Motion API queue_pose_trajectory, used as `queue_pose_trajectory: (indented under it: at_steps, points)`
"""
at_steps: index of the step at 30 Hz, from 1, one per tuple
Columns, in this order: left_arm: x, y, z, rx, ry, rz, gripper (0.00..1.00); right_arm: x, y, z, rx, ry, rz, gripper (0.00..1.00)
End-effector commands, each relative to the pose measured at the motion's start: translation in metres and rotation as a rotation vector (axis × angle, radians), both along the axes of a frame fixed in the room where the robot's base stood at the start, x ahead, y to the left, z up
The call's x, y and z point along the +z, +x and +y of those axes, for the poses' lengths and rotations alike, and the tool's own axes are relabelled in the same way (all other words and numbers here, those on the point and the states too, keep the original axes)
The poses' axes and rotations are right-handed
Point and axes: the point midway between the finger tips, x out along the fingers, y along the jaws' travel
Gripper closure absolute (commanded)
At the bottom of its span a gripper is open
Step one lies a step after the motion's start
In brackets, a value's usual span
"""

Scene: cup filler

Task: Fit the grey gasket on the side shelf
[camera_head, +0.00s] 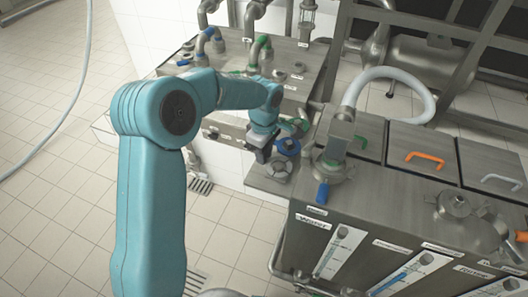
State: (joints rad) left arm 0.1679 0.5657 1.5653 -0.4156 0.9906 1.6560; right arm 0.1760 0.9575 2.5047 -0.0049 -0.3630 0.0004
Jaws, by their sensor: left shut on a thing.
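My left arm comes in from the left, and its gripper (262,153) is low over the small metal side shelf (262,184). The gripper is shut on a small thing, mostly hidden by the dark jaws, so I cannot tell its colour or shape. A round grey part (279,169) sits on the shelf just right of and below the jaws. I cannot tell whether it is the grey gasket or a fitting, or whether the jaws touch it. A blue round part (288,147) is just right of the gripper. My right gripper is not in view.
A steel tank unit (390,205) with green, orange and white handles stands right of the shelf. A blue-tipped valve (322,193) and a pale hose (400,76) are close by. A pipe-topped metal bench (300,70) lies behind. The tiled floor (60,200) at left is mostly clear.

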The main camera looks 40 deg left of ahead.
Motion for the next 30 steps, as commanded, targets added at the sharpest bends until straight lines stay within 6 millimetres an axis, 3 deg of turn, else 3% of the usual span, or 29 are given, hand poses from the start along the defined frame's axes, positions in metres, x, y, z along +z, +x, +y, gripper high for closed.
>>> queue_pose_trajectory:
  at_steps: [18,19,21,22,30]
  points:
    - [-0.017,0.0,0.0,0.0,0.0,0.0,1.0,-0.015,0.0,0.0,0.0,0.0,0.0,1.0]
    - [-0.016,0.0,0.0,0.0,0.0,0.0,0.76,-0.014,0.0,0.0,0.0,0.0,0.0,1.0]
    - [-0.016,0.0,0.0,0.0,0.0,0.0,0.54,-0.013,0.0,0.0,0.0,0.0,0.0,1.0]
    - [-0.016,0.0,0.0,0.0,0.0,0.0,0.5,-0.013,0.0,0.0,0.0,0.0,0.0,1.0]
    - [-0.015,0.0,0.0,0.0,0.0,0.0,0.5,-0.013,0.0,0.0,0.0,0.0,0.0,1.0]
